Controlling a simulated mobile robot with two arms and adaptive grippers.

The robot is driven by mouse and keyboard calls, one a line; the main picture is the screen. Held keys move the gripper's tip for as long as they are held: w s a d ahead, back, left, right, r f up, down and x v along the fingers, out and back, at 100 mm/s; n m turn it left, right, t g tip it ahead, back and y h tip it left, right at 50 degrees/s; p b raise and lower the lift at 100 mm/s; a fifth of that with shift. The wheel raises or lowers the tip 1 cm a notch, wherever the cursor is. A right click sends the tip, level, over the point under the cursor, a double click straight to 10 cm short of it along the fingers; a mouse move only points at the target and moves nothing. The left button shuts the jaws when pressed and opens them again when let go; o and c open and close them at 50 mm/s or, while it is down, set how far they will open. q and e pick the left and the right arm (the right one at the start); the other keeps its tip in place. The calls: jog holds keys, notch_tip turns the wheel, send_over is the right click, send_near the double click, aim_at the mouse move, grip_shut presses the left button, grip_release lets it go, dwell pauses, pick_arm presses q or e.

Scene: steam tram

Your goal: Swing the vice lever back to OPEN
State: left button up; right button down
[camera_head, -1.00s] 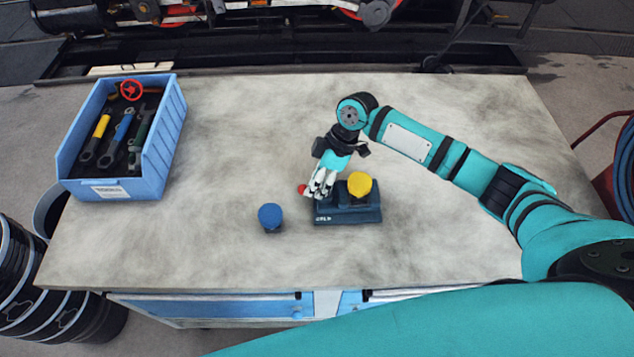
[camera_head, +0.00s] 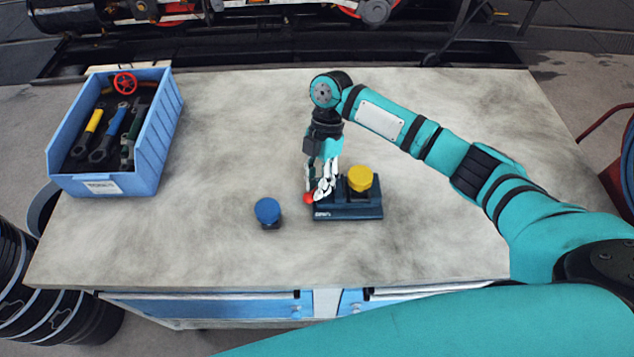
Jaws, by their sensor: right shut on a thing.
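The vice (camera_head: 350,211) is a dark blue block on the bench with white lettering on its front left, too small to read. A yellow round piece (camera_head: 360,179) sits on top of it. The lever's red knob (camera_head: 308,198) shows at the vice's left side; the rest of the lever is hidden by my fingers. My right gripper (camera_head: 322,193) reaches down from above, its fingers shut on the lever next to the red knob. My left gripper is not in view.
A blue round-topped piece (camera_head: 268,211) stands on the bench (camera_head: 225,130) left of the vice. A blue tool crate (camera_head: 155,140) with several tools is at the back left. The rest of the bench top is clear.

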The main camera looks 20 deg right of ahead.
jog(key=shift+w+r+n, duration=0.15)
jog(key=shift+r+n, duration=0.1)
jog(key=shift+n, duration=0.15)
jog(key=c, duration=1.5)
grip_release()
jog(key=shift+o, duration=1.2)
jog(key=shift+a+f, duration=0.1)
jog(key=shift+f, duration=0.05)
jog(key=v, duration=1.2)
